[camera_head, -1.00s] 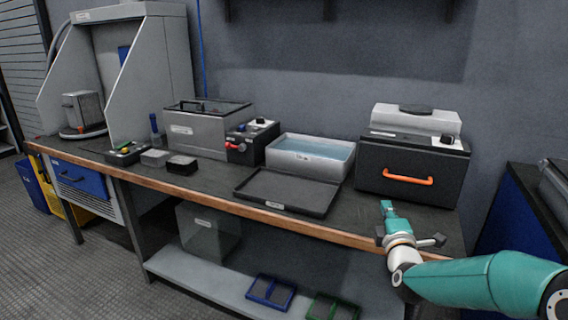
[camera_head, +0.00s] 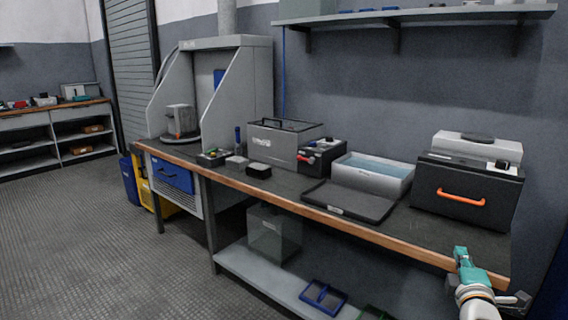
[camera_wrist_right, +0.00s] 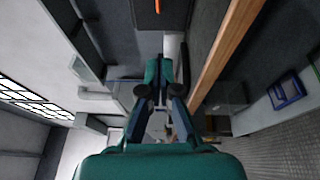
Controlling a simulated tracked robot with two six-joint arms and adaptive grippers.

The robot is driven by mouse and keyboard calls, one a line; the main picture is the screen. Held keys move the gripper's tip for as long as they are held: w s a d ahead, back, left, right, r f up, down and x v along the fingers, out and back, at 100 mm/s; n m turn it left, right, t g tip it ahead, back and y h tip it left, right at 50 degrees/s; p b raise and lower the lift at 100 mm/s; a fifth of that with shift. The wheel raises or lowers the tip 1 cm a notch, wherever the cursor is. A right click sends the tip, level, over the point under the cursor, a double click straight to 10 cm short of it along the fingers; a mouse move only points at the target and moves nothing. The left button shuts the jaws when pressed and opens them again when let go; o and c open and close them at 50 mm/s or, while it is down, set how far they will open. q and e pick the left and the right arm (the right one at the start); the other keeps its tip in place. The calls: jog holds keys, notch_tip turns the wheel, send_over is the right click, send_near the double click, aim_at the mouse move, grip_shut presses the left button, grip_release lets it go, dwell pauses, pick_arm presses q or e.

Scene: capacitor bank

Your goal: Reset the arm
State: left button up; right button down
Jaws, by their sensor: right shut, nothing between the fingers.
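My right gripper (camera_head: 461,254) shows at the lower right of the head view, in front of the workbench's front edge below the black box with the orange handle. It is teal and its fingers are shut with nothing between them. In the right wrist view the shut fingers (camera_wrist_right: 158,72) point away from the camera, with the bench's wooden edge to their right. My left gripper is not in view.
The workbench (camera_head: 430,232) carries a black box (camera_head: 466,190) with an orange handle, a water basin (camera_head: 373,177), a black tray (camera_head: 348,202) and a grey lidded case (camera_head: 283,143). Blue frames (camera_head: 323,297) lie on the lower shelf. The floor (camera_head: 90,225) at left is open.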

jog(key=a+f+n+g+y, duration=0.1)
jog(key=a+f+g+y, duration=0.1)
jog(key=a+f, duration=0.5)
jog(key=a+f+g+y, duration=0.1)
jog(key=a+f+y, duration=0.1)
jog(key=f, duration=0.9)
jog(key=s+a+f+m+g+y, duration=0.1)
jog(key=s+a+f+g, duration=0.1)
jog(key=s+a+f, duration=0.4)
jog(key=s+a+f+m+g+y, duration=0.1)
jog(key=s+a+f+g+y, duration=0.15)
jog(key=f, duration=0.65)
jog(key=s+a+f+m+g+y, duration=0.1)
jog(key=s+a+f+m+g, duration=0.25)
jog(key=s, duration=0.35)
jog(key=s+a+f+m+g+y, duration=0.1)
jog(key=s+a+f+m+g, duration=0.15)
jog(key=s+a+f, duration=0.4)
jog(key=s+m+g, duration=0.3)
jog(key=s+m, duration=0.6)
jog(key=s, duration=0.2)
pick_arm(q)
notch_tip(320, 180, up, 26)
jog(key=p, duration=2.6)
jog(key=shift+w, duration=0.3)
pick_arm(e)
notch_tip(320, 180, up, 27)
jog(key=shift+w+a+m, duration=0.3)
jog(key=shift+a+m, duration=0.05)
jog(key=shift+m, duration=0.05)
